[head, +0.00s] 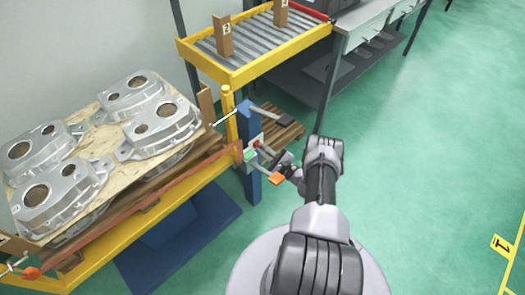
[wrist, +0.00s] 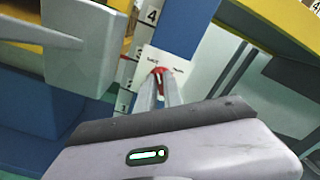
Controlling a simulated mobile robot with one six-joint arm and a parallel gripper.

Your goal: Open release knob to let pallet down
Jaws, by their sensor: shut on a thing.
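The red release knob (wrist: 160,70) sits on a pale labelled plate (wrist: 151,58) in the wrist view. My gripper (wrist: 158,88) is shut on the knob, with its two fingers converging there and covering its lower part. In the head view my gripper (head: 268,152) reaches the small panel on the blue post (head: 250,182) from the right. The pallet (head: 205,156) is brown wood at the left, within a yellow frame. A board with several grey aluminium castings (head: 160,125) lies above the pallet.
A yellow roller conveyor (head: 262,42) with upright brown blocks stands behind the post. An orange-ended lever (head: 277,178) sticks out just below my gripper. A grey bench (head: 365,25) is at the back. The green floor at the right is clear.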

